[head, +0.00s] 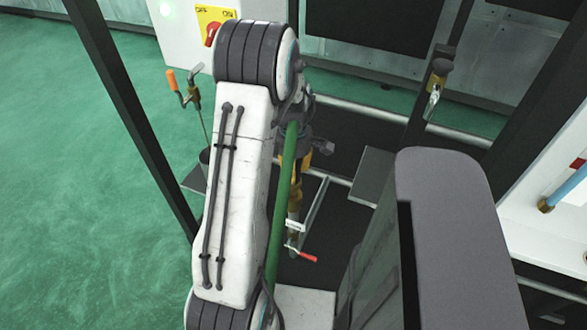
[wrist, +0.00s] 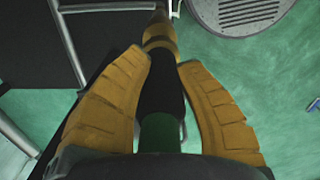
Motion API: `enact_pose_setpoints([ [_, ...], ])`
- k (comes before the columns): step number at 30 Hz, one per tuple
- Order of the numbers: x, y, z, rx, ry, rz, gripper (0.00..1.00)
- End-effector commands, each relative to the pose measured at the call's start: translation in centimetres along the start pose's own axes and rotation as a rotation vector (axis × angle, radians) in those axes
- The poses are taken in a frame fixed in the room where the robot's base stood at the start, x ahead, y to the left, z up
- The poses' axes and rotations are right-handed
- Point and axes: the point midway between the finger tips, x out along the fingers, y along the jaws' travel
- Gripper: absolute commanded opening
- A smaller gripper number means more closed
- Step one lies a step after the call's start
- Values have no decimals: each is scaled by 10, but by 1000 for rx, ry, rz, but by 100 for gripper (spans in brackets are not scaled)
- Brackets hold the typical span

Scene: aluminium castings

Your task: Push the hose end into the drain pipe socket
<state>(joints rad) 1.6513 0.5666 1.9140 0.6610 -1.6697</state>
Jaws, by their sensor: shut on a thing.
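My gripper (head: 303,160) has yellow fingers, partly hidden behind my arm in the head view. In the wrist view my gripper (wrist: 163,62) is shut on the hose end (wrist: 160,88), a black sleeve on a green hose. The green hose (head: 282,195) runs down along my white arm. A brass fitting (wrist: 159,38) lies in line with the black sleeve, just beyond the fingertips. A brass pipe piece (head: 294,202) shows below my gripper in the head view. I cannot tell whether it is the drain pipe socket, or whether the hose end is inside it.
A red-handled valve (head: 301,254) sits below the brass piece. A large grey panel (head: 455,240) stands at right front. A brass tap (head: 436,88) is at upper right and an orange-handled one (head: 187,88) at left. A round grate (wrist: 240,10) lies on the green floor, open at left.

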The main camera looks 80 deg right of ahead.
Motion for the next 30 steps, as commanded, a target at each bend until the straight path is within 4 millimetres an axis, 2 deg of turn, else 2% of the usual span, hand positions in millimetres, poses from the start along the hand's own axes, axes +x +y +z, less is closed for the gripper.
enact_pose_setpoints([
  [30,12,0,0,0,0,2,0],
])
